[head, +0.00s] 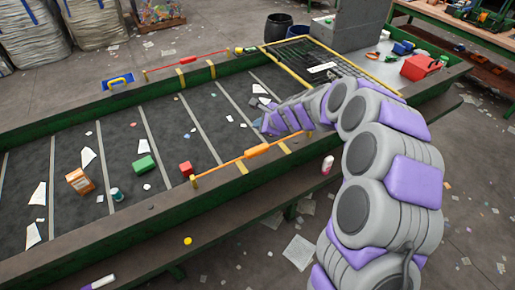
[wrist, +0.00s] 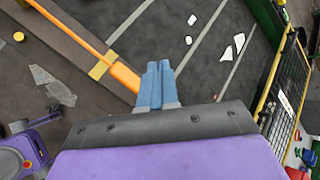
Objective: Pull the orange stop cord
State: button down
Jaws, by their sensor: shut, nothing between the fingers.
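The orange stop cord (head: 225,164) runs along the near edge of the belt, between small yellow posts, with a thicker orange handle (head: 257,150) on it. In the wrist view the cord (wrist: 72,29) crosses the upper left, and the handle (wrist: 124,76) lies just left of my fingers. My gripper (head: 266,124) is over the belt, near the right end of the cord. In the wrist view the blue fingers of my gripper (wrist: 158,66) are together and empty. The handle's lower end is close to the fingers or behind them; I cannot tell whether they touch.
A second, red cord (head: 188,61) runs along the far edge. A grate (head: 310,58) and a red toolbox (head: 421,67) are at the belt's right end.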

jog(key=b, duration=0.7)
send_over(257, 149)
jog(key=f, duration=0.7)
jog(key=shift+s+d+f, duration=0.2)
jog(key=shift+f+b, duration=0.3)
jog(key=shift+f, duration=0.6)
dwell(0.5)
jog(key=shift+f, duration=0.2)
jog(key=shift+f+b, duration=0.95)
jog(key=shift+f, duration=0.7)
dwell(1.6)
jog(key=shift+r, duration=0.1)
jog(key=shift+r+p, duration=2)
jog(key=shift+p, duration=0.05)
